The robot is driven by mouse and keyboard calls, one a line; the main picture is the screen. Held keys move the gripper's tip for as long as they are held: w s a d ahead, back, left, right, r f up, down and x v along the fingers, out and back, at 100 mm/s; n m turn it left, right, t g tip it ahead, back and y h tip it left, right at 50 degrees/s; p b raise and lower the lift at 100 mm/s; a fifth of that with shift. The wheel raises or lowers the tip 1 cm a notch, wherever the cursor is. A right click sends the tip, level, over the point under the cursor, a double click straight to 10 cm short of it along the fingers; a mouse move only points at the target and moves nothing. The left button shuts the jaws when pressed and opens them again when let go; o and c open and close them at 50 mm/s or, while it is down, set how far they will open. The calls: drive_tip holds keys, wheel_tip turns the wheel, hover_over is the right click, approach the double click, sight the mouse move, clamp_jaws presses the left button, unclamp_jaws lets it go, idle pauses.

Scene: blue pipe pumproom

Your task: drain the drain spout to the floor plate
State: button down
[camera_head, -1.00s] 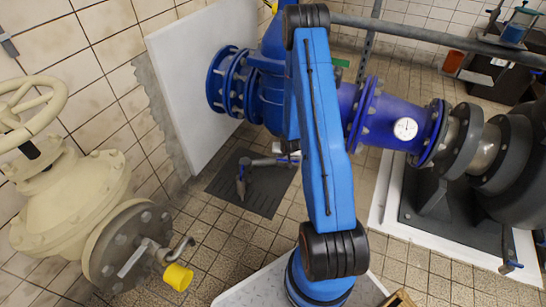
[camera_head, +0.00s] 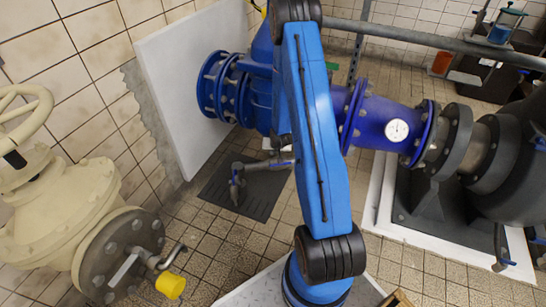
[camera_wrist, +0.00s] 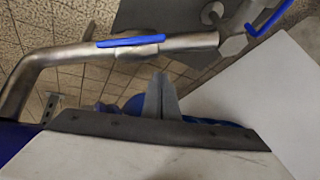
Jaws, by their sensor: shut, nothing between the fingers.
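The drain spout (camera_head: 247,168) is a bent metal pipe whose end points down over the dark floor plate (camera_head: 214,191) in the head view; my arm hides its right part. In the wrist view a bent metal pipe (camera_wrist: 75,55) crosses the top, with a blue lever (camera_wrist: 130,42) lying along it. A second blue lever (camera_wrist: 270,17) sits on a fitting at the upper right. My gripper (camera_wrist: 161,80) is shut and empty, its fingertips a little below the pipe in the picture. I cannot tell whether they touch it. The head view hides my gripper behind my arm.
A cream valve (camera_head: 60,205) with a handwheel stands at the left, with a small yellow-capped tap (camera_head: 171,285). Blue flanged pipe (camera_head: 375,120) with a gauge runs to a dark pump (camera_head: 515,165) at the right. A white wall slab (camera_head: 180,90) stands behind. Tiled floor is open around the plate.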

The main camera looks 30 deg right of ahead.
drive_tip(key=v, duration=0.7)
drive_tip(key=shift+a, duration=0.2)
drive_tip(key=shift+w+r, duration=0.1)
